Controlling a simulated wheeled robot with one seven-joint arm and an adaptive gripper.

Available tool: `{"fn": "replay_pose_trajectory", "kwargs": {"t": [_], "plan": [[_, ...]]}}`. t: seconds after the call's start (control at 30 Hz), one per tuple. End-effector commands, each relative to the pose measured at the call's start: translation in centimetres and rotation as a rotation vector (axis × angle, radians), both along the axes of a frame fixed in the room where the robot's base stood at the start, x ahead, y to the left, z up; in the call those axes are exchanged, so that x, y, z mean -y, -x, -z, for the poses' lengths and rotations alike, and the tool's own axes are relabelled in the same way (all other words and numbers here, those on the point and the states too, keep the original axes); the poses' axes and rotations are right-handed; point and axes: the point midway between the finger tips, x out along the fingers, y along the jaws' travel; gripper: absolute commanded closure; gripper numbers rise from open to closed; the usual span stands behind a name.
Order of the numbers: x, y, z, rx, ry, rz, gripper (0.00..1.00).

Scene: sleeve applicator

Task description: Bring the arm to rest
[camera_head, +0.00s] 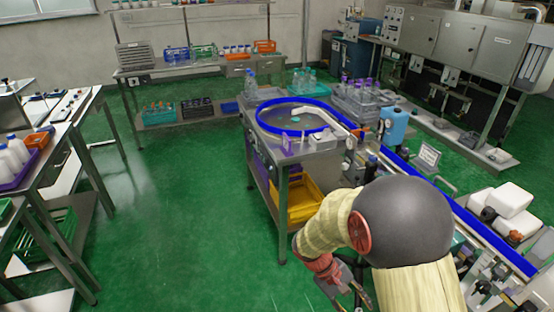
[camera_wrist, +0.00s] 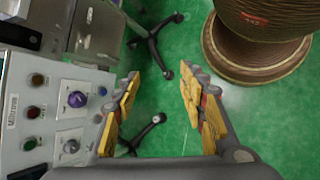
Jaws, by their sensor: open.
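My arm, with a cream sleeve and a dark grey rounded joint, reaches out at the lower middle right of the head view. My gripper (camera_head: 352,290) hangs at the lower edge there, partly cut off and partly hidden by the arm. In the wrist view my gripper (camera_wrist: 158,100) is open, its two yellow-padded fingers wide apart. Nothing is between the pads; green floor and dark legs of a stand show beyond them.
In the wrist view a control panel (camera_wrist: 45,120) with knobs and buttons is close on the left. A steel machine with a round blue-rimmed table (camera_head: 275,118) and a blue-edged conveyor (camera_head: 460,210) stand ahead and right. Green floor (camera_head: 190,200) is free on the left.

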Motion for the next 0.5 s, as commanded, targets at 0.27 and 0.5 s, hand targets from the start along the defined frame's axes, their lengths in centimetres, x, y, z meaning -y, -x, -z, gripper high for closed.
{"fn": "replay_pose_trajectory", "kwargs": {"t": [0.27,0.5], "plan": [[-3.3,3.7,-8.8,0.186,-0.278,0.124,0.58],[-5.3,6.5,-15.7,0.395,-0.467,0.211,0.58]]}}
